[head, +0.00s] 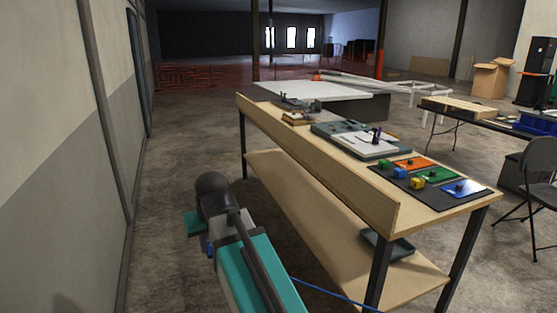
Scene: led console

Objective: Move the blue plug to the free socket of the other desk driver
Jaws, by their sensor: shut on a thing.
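My arm reaches up from the bottom of the head view, teal and grey with a dark rounded joint. My gripper (208,238) is at its far end, low and left of the workbench, mostly hidden behind the arm. A small blue piece, which looks like the blue plug (208,248), shows there at the gripper, small and partly covered. A thin blue cable (335,296) comes out from behind the arm and runs to the lower right. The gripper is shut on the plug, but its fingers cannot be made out. I cannot identify the desk drivers or their sockets.
The wooden workbench (310,166) has a raised near edge and a lower shelf. On it are a dark mat with coloured plates (413,163) and small blocks, and a teal-edged board (340,130). A wall stands left. A folding chair (540,165) is right. The left floor is clear.

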